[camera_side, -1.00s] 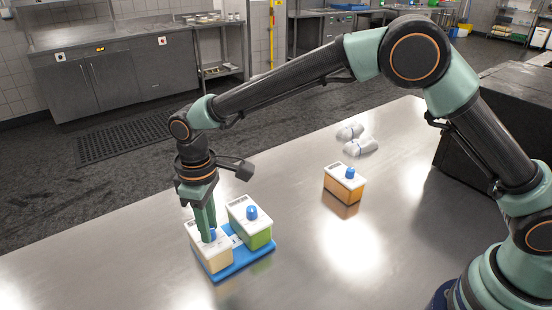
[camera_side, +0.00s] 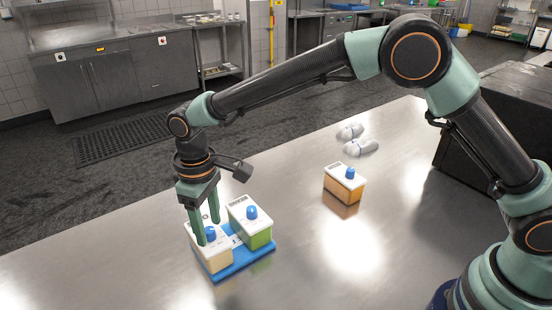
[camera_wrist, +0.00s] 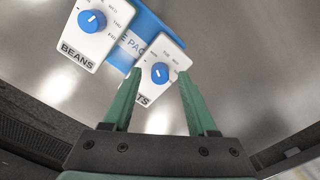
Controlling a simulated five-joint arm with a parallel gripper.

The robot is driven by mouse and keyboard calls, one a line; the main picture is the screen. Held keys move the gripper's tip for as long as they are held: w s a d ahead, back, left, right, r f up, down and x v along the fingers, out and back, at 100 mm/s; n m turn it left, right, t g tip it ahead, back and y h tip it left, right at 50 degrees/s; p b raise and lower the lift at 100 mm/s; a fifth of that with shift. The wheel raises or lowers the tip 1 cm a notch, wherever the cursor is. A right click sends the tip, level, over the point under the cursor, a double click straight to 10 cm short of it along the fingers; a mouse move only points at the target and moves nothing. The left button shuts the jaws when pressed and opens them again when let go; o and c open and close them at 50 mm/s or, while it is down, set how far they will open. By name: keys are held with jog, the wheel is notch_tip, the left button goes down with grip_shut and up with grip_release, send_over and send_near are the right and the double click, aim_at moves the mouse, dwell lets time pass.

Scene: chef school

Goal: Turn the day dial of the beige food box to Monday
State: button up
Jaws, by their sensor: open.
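The beige food box (camera_side: 219,260) sits at the front left of a blue tray (camera_side: 240,262). Its white lid carries a blue day dial (camera_side: 211,234). In the wrist view the dial (camera_wrist: 160,73) shows between my fingertips, on a lid marked "...TS". A light mark on the dial is too small to tell which day it points at. My gripper (camera_side: 208,230) is open, its two green fingers spread on either side of the dial, just above the lid. I cannot tell whether they touch it.
A green box with a blue dial (camera_side: 262,238) stands beside the beige one on the tray; its lid reads BEANS (camera_wrist: 90,30). An orange box (camera_side: 344,187) stands apart to the right. White bottle-like items (camera_side: 360,147) lie behind. The steel table is otherwise mostly clear.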

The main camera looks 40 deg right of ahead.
aim_at(211, 229)
notch_tip(211, 229, up, 12)
jog(key=shift+f, duration=0.15)
dwell(0.4)
jog(key=s+d+r+m+t, duration=0.15)
jog(key=d+r, duration=0.25)
jog(key=d, duration=0.5)
jog(key=s+d+r+m+t, duration=0.1)
jog(key=s+d+r+m, duration=0.15)
jog(key=d, duration=0.65)
jog(key=s+d+f+m+t, duration=0.3)
jog(key=s+d, duration=0.6)
jog(key=d, duration=0.2)
jog(key=shift+s, duration=0.35)
